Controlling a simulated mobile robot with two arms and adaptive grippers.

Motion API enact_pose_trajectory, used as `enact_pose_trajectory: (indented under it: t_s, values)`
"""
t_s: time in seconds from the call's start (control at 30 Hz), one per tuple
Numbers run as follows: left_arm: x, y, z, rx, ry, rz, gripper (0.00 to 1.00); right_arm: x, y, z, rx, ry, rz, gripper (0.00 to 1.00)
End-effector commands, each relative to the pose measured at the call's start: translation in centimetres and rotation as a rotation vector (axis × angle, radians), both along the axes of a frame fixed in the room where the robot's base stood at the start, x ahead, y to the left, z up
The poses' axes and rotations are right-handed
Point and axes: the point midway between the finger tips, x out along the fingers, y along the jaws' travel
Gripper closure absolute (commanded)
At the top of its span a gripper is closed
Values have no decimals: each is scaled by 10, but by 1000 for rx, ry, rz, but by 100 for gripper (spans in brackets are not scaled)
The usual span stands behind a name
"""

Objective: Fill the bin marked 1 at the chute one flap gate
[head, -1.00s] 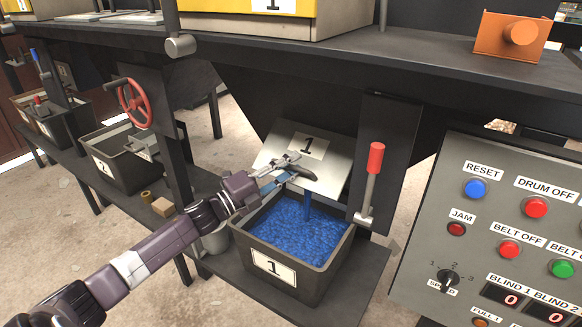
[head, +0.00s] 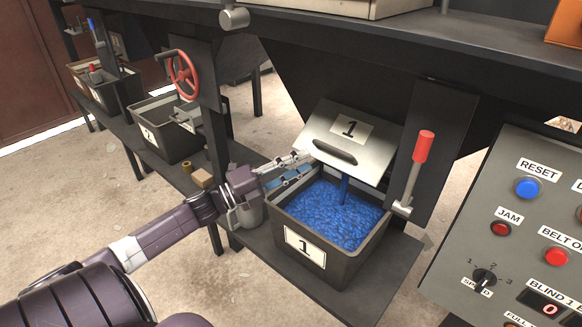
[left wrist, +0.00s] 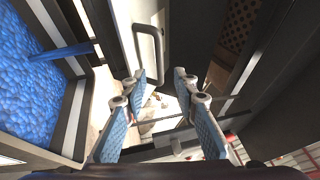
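The bin marked 1 (head: 340,268) stands under the chute one flap gate (head: 374,158). Blue granules (head: 325,210) fill it to near the rim. A thin blue stream runs from the flap's lower edge into the bin. The flap carries a 1 label and a dark handle (head: 334,152); the handle also shows in the left wrist view (left wrist: 150,45). My left gripper (head: 304,165) is left of the handle, above the bin's back left rim. In the left wrist view its fingers (left wrist: 159,82) are spread with nothing between them. My right gripper is not visible.
A lever with a red grip (head: 421,160) stands right of the flap. A control panel (head: 450,262) is at the right. A bin marked 2 (head: 178,143) and a red handwheel (head: 183,75) are at left. A grey pail (head: 246,213) stands beside bin 1.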

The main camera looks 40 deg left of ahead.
Motion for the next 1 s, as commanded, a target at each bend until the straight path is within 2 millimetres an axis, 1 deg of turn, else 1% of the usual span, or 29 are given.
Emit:
enact_pose_trajectory:
  t_s: [0.03, 0.1, 0.3, 1.0]
  values:
    - [-6, 3, -3, -1, 4, 2, 73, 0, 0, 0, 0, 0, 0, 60]
    - [-12, 6, -4, -1, 3, 1, 73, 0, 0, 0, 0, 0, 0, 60]
    - [-20, 10, -4, 0, 1, 1, 73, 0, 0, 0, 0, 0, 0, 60]
    - [-21, 10, -4, 0, 0, 1, 73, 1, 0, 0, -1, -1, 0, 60]
